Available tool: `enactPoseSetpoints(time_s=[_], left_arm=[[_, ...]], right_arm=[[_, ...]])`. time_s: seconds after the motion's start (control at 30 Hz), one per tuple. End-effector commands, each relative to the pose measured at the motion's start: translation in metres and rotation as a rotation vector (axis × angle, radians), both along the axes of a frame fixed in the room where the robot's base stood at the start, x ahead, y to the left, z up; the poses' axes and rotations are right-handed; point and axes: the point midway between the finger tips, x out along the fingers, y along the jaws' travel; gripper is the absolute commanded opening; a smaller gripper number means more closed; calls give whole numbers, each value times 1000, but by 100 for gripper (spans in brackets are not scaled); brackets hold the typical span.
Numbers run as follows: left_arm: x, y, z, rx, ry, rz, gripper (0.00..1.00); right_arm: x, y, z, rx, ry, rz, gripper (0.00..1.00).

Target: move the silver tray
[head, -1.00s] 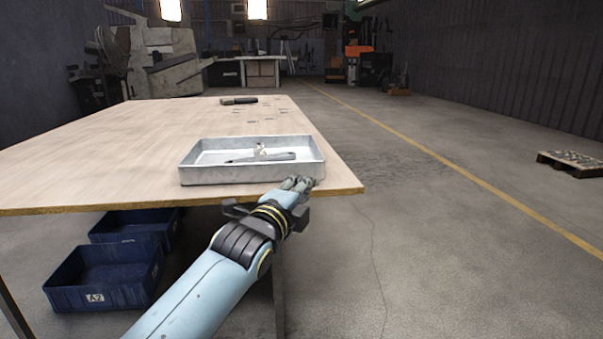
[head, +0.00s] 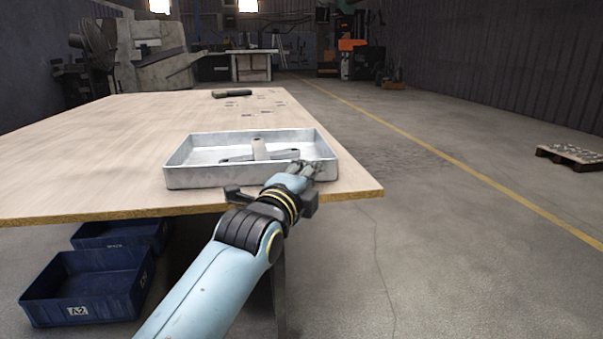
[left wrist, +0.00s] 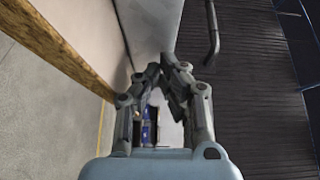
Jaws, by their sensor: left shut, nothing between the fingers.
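The silver tray (head: 210,178) is a shallow rectangular metal tray, lying flat near the table's front right corner. Inside it lie grey metal pieces (head: 261,149), one long and flat, one sticking up. My left gripper (head: 314,168) is at the tray's near right side, its fingers overlapping the front wall in the head view. I cannot tell whether they touch it. In the left wrist view the fingers (left wrist: 161,76) come together at their tips with nothing between them. A pale grey surface beyond them may be the tray. My right gripper is not in view.
The wooden table (head: 90,160) has free room left of and behind the tray. A dark object (head: 232,94) lies at its far end. Blue bins (head: 85,285) stand below the table. Open concrete floor and a pallet (head: 570,157) are to the right.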

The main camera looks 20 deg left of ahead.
Motion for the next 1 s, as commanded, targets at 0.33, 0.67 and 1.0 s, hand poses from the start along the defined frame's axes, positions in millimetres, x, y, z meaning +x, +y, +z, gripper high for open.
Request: enactPoseSetpoints(time_s=[0.33,0.67,1.0], left_arm=[[0,1,0,0,0,0,0],[15,70,4,12,-2,0,0],[31,144,3,3,0,1,0]], right_arm=[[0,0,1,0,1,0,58],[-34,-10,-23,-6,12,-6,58],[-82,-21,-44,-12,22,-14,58]])
